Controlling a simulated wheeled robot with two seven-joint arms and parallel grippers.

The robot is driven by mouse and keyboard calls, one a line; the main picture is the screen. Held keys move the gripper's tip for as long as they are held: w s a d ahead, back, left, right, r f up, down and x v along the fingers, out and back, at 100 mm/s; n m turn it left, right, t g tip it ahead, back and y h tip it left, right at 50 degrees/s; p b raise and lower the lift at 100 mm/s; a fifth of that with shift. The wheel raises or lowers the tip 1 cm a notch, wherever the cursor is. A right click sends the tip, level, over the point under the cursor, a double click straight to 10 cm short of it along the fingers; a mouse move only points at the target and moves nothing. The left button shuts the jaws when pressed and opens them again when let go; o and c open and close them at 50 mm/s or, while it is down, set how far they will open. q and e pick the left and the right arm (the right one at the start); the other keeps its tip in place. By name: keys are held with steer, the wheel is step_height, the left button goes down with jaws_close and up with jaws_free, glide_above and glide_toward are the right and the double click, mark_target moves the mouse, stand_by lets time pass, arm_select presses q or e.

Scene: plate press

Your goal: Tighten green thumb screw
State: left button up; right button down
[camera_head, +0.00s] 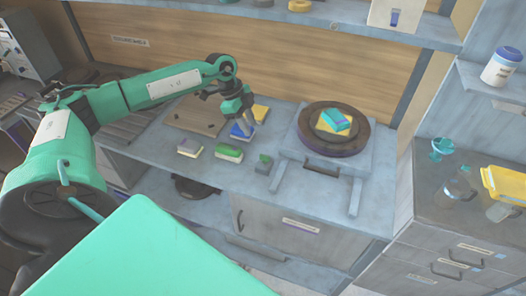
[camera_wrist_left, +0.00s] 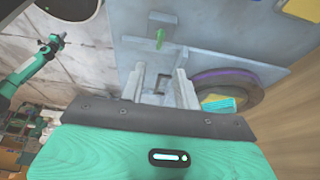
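The green thumb screw (camera_head: 265,158) stands on a small grey block near the front edge of the bench, left of the press. It also shows as a thin green piece in the left wrist view (camera_wrist_left: 160,38). My left gripper (camera_head: 241,117) is above the bench, behind and left of the screw and apart from it. In the left wrist view its two grey fingers (camera_wrist_left: 160,72) are spread with a gap, and the screw lies beyond the tips. My right gripper (camera_wrist_left: 56,42) shows small at the left of that view; its fingers are unclear.
The round dark plate (camera_head: 298,126) of the press carries a yellow piece and a teal block (camera_head: 337,120). A green-and-white block (camera_head: 229,153), a yellow-and-white block (camera_head: 190,148) and a blue block (camera_head: 241,131) lie around my left gripper. A shelf (camera_head: 290,14) runs above.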

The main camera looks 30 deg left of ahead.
mark_target(263, 155)
arm_select(q)
steer(key=p+x, duration=0.3)
steer(key=x, duration=0.8)
steer(key=shift+d, duration=0.2)
steer(key=shift+w+d+f, duration=0.1)
steer(key=shift+d+f, duration=0.1)
steer(key=shift+f, duration=0.45)
jaws_close()
